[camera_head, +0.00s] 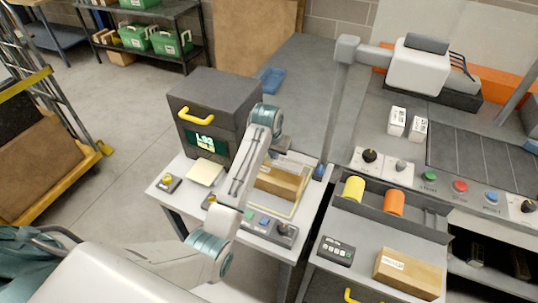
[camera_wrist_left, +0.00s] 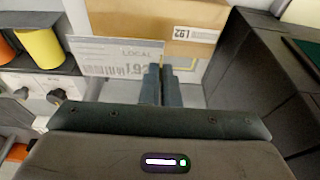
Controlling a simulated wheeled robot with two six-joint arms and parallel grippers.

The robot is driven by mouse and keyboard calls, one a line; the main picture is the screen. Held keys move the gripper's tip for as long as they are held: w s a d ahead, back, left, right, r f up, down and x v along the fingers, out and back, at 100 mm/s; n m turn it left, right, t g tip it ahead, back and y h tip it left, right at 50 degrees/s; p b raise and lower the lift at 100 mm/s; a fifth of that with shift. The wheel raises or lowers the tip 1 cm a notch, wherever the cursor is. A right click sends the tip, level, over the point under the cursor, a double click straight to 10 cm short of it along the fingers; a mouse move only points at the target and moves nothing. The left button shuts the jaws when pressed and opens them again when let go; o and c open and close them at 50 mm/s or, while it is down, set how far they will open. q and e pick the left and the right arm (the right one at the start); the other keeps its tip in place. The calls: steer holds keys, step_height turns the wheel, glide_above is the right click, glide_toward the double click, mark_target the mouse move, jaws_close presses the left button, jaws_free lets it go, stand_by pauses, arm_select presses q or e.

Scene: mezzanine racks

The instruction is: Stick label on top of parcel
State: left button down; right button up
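The parcel (camera_head: 282,181) is a brown cardboard box on the white bench, inside a yellow outline. It also shows in the left wrist view (camera_wrist_left: 150,18), with a small white L92 sticker (camera_wrist_left: 193,34) on it. My right gripper is not in view.
A dark grey printer box (camera_head: 214,110) showing L92 stands left of the parcel. A control panel (camera_head: 262,226) lies at the bench's near edge. To the right are yellow (camera_head: 353,188) and orange (camera_head: 394,202) rolls, a post and another parcel (camera_head: 410,273).

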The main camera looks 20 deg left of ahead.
mark_target(274, 171)
arm_select(q)
steer(key=shift+s+a+f, duration=0.1)
steer(key=shift+a+f, duration=0.05)
steer(key=shift+f, duration=0.25)
steer(key=shift+a+f, duration=0.1)
steer(key=shift+f, duration=2.35)
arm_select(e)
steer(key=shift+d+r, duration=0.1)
arm_select(q)
steer(key=shift+f, duration=0.1)
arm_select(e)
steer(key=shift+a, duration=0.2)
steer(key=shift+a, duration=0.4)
arm_select(q)
steer(key=shift+f, duration=0.2)
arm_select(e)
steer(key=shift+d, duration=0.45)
